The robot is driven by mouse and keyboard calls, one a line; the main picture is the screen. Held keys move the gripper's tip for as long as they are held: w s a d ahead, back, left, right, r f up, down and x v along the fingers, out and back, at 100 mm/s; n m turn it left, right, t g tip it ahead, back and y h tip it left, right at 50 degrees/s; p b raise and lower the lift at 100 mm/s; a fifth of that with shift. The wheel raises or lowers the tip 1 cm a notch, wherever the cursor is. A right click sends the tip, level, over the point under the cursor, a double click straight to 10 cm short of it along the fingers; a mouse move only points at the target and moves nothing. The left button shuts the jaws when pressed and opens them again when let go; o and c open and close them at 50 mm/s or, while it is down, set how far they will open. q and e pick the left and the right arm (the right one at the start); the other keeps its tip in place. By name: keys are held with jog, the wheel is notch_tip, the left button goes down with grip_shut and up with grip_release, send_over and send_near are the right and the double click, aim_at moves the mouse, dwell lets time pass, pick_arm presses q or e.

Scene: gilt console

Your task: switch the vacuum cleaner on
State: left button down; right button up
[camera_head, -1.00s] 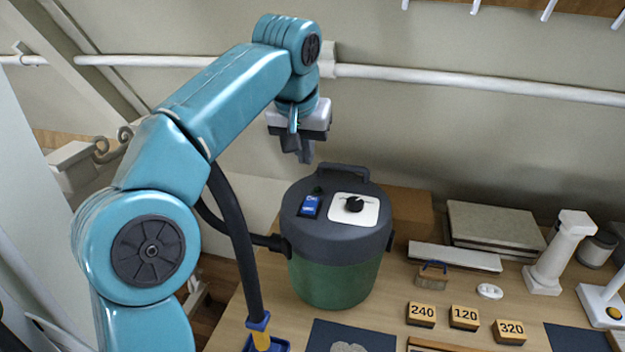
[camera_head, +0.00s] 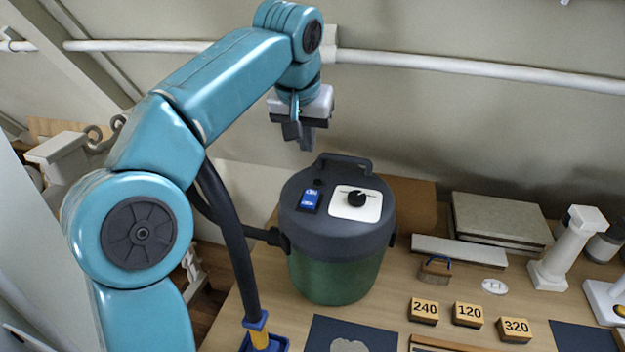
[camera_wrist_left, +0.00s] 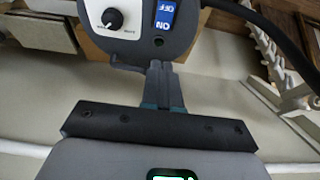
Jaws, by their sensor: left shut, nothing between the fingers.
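The vacuum cleaner (camera_head: 337,235) is a green drum with a dark grey lid and a top handle, standing upright on the table. On its lid are a blue rocker switch (camera_head: 310,199) marked ON and OFF, and a black knob (camera_head: 356,198) on a white plate. In the left wrist view the switch (camera_wrist_left: 164,14) and knob (camera_wrist_left: 112,19) show at the top. My left gripper (camera_head: 306,146) is shut and empty, above and behind the lid, apart from the switch. It also shows in the left wrist view (camera_wrist_left: 160,70). My right gripper is not in view.
A black hose (camera_head: 228,240) runs down at the drum's left. Blocks marked 240 (camera_head: 424,311), 120 (camera_head: 468,314) and 320 (camera_head: 514,329) lie at the front right. Grey slabs (camera_head: 500,222) and a white column (camera_head: 568,248) stand further right. A wall pipe (camera_head: 460,64) crosses behind.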

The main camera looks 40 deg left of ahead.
pick_arm(q)
send_near(313, 192)
jog(key=x, duration=0.3)
jog(key=w+x, duration=0.1)
jog(key=x, duration=0.1)
jog(key=shift+a+r+b, duration=0.1)
jog(key=shift+a+b, duration=0.2)
jog(key=shift+x, duration=0.8)
jog(key=shift+s, duration=0.1)
jog(key=shift+d, duration=0.1)
jog(key=shift+f, duration=0.4)
